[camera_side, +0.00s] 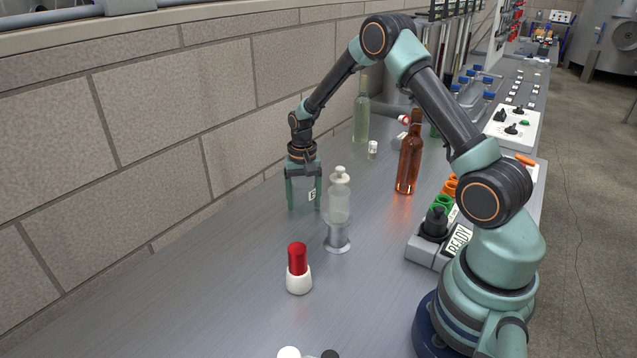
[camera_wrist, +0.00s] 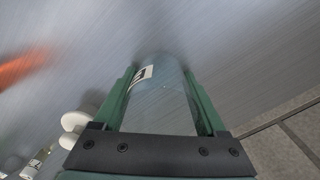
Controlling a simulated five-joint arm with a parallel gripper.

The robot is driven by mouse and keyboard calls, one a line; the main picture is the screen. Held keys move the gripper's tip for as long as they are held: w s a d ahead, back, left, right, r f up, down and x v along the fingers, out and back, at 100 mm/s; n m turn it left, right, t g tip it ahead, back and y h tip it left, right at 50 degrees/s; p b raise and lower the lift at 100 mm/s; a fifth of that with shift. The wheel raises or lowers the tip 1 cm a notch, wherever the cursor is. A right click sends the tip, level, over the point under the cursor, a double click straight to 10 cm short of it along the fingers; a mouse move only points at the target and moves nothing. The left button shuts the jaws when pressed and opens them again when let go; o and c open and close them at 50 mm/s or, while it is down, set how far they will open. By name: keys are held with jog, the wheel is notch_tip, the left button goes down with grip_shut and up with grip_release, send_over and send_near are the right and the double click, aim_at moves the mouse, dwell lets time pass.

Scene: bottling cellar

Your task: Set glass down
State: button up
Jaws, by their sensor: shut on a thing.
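The glass (camera_side: 311,195) is clear, with a small white label bearing a dark mark. It stands between the green fingers of my gripper (camera_side: 304,207), close above or on the metal bench. In the wrist view the clear glass (camera_wrist: 160,108) fills the space between both fingers of my gripper (camera_wrist: 160,80), its label near the far end. My gripper is shut on it. I cannot tell whether its base touches the bench. The glass looks roughly upright in the side view, and the fingers partly hide it.
A red-topped white piece (camera_side: 298,270) stands nearer. An amber bottle (camera_side: 409,155) and green bottle (camera_side: 361,115) stand behind. The bench left of my gripper is clear.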

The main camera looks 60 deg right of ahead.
jog(key=o, duration=1.3)
jog(key=shift+f, duration=0.1)
jog(key=shift+o, duration=0.2)
notch_tip(320, 180, up, 12)
jog(key=s+a+r+n+t, duration=0.35)
jog(key=s+a+r, duration=0.35)
jog(key=r, duration=0.4)
jog(key=s+a+r+n+t, duration=0.1)
jog(key=s+a+n+t, duration=0.1)
jog(key=s+a+n, duration=0.3)
jog(key=shift+s+a+r, duration=0.35)
jog(key=shift+s+a, duration=0.65)
jog(key=shift+s, duration=1.25)
jog(key=shift+n, duration=0.25)
